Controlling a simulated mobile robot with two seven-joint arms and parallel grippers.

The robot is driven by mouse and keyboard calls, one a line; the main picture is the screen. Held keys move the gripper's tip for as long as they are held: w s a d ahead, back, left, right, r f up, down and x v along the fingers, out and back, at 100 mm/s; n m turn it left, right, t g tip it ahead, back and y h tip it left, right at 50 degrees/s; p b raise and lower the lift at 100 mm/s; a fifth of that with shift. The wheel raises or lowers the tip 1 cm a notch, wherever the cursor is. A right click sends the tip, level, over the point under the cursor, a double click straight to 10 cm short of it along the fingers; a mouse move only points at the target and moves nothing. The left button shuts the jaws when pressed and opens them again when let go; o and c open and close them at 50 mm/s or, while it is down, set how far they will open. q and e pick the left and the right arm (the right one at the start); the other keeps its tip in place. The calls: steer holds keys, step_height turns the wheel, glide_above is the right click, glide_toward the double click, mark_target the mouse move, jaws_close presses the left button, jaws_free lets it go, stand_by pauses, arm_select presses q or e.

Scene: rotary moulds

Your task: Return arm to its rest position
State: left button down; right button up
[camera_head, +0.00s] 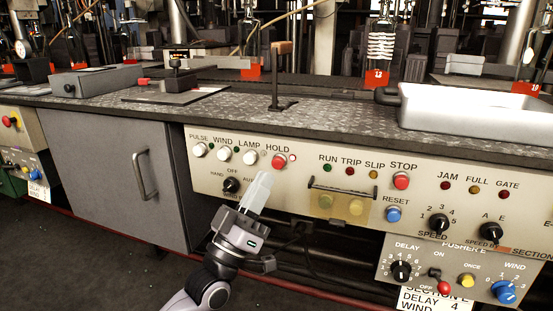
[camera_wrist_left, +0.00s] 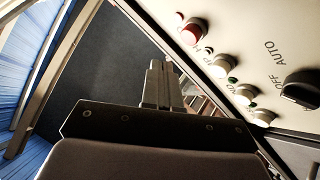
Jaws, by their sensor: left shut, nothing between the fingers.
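My left gripper (camera_head: 259,189) is shut and empty in the head view. It is in front of the cream control panel (camera_head: 300,170), below the HOLD button and right of the black HAND/OFF/AUTO knob (camera_head: 231,186). In the left wrist view the shut fingers (camera_wrist_left: 157,84) point past the panel edge. The red HOLD button (camera_wrist_left: 192,31) and the black knob (camera_wrist_left: 300,88) are beside them there. I cannot tell whether the fingertips touch the panel. My right gripper is not in view.
A grey cabinet door (camera_head: 112,177) with a handle is on the left. A yellow-covered button pair (camera_head: 338,205) and a red STOP button (camera_head: 401,181) are to the right. A lower pusher panel (camera_head: 455,270) juts below. A metal tray (camera_head: 475,110) sits on the bench. Dark floor is open at lower left.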

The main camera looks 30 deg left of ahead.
arm_select(q)
steer(key=shift+s+d+h, duration=0.15)
steer(key=shift+s+h, duration=0.15)
steer(key=shift+s, duration=0.25)
